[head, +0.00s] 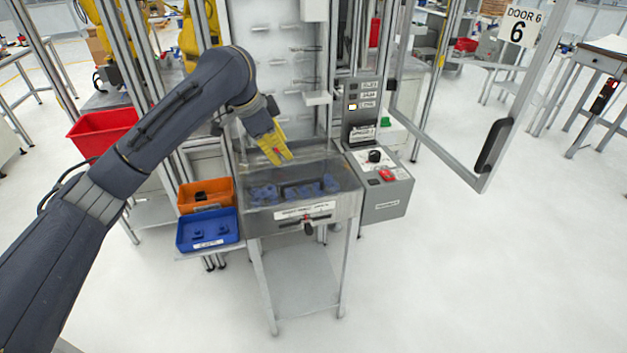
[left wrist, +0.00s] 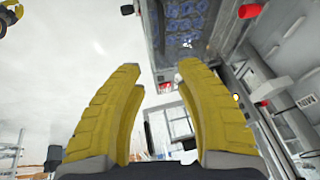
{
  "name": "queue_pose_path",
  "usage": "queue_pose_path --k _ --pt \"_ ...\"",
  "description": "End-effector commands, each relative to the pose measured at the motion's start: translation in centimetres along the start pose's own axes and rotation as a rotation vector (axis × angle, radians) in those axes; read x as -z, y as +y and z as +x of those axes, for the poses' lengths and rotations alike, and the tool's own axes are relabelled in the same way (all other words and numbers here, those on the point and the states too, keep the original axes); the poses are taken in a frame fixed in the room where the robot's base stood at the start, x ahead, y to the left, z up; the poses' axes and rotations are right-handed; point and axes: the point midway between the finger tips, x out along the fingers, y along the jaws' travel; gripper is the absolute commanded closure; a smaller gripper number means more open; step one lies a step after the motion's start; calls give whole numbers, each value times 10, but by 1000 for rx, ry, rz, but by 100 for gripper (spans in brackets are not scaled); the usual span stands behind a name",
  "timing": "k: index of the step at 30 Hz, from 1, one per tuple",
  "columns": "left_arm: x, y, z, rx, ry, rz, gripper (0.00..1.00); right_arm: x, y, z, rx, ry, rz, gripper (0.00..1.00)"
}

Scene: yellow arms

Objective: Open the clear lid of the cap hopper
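The cap hopper (head: 352,205) is a grey metal box on legs in the middle of the head view. Its clear lid (head: 345,172) looks shut over several blue caps (head: 265,194). A white label and a dark latch-like part (head: 308,226) are on its front. My left gripper (head: 283,157) is over the back left part of the lid, pointing down; I cannot tell whether it touches. In the left wrist view its two yellow fingers (left wrist: 160,70) are apart with nothing between them, and the blue caps (left wrist: 190,18) show beyond them. My right gripper is not in view.
An orange bin (head: 190,189) and a blue bin (head: 183,239) sit left of the hopper. A control box (head: 385,210) with a red button is close on its right. An open door panel (head: 480,178) stands farther right. The floor in front is clear.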

Motion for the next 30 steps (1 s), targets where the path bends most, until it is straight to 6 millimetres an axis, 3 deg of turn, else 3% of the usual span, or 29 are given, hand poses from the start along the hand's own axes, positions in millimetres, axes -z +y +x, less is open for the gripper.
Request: queue_pose_path --k 3,8,30 --pt "-2 -5 -12 1 1 33 66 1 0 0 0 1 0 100" --pt "-2 -5 -4 -2 2 42 66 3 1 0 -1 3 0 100" --pt "-2 -4 122 -3 3 36 66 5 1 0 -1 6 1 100"
